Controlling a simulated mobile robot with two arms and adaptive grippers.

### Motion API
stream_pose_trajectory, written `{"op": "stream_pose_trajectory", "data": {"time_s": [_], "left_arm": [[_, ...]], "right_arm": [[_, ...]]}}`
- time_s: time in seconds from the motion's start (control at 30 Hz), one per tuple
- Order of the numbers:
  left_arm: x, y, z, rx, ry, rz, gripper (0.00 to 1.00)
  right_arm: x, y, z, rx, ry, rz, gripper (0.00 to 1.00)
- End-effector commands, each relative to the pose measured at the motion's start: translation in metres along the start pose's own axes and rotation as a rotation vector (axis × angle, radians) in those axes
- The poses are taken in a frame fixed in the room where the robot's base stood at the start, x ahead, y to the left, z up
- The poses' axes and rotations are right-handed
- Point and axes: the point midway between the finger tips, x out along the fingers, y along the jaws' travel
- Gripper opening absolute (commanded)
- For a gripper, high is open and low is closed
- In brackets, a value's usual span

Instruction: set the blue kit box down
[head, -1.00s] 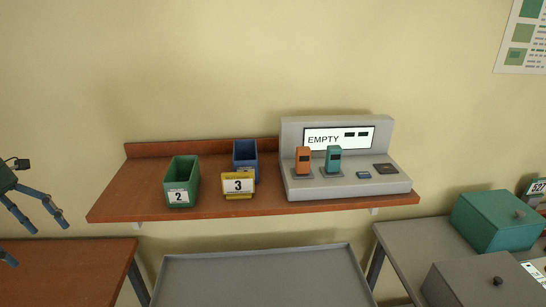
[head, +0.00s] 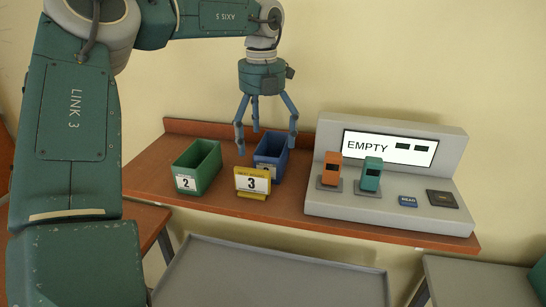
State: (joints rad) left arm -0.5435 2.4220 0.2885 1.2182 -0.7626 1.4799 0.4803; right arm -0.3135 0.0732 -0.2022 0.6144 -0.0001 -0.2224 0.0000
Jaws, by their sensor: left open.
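The blue box (head: 280,167) stands upright and open-topped on the brown wall shelf (head: 240,212), behind a yellow stand with a "3" card (head: 252,181). The stand hides part of its front. My left gripper (head: 267,147) points down over the blue box with its fingers spread open. One finger hangs to the left of the box and another near its right side; I cannot tell whether they touch it. My right gripper is not in view.
A green box (head: 198,168) labelled "2" stands to the left. At right, a grey console (head: 388,212) has a screen reading "EMPTY" and orange (head: 331,168) and teal (head: 371,174) devices. A grey tray-like surface (head: 270,279) lies below the shelf.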

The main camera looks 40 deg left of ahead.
Motion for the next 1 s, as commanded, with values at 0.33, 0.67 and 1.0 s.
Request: {"op": "stream_pose_trajectory", "data": {"time_s": [0.33, 0.67, 1.0], "left_arm": [[0.038, 0.001, 0.001, 0.003, 0.004, 0.000, 0.95], [0.057, 0.001, 0.002, 0.000, -0.003, -0.001, 0.95], [0.056, 0.001, 0.002, 0.001, -0.003, -0.001, 0.43]], "right_arm": [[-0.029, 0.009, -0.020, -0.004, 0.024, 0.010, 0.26], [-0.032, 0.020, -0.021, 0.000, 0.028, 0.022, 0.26], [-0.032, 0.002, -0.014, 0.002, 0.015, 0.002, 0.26]]}}
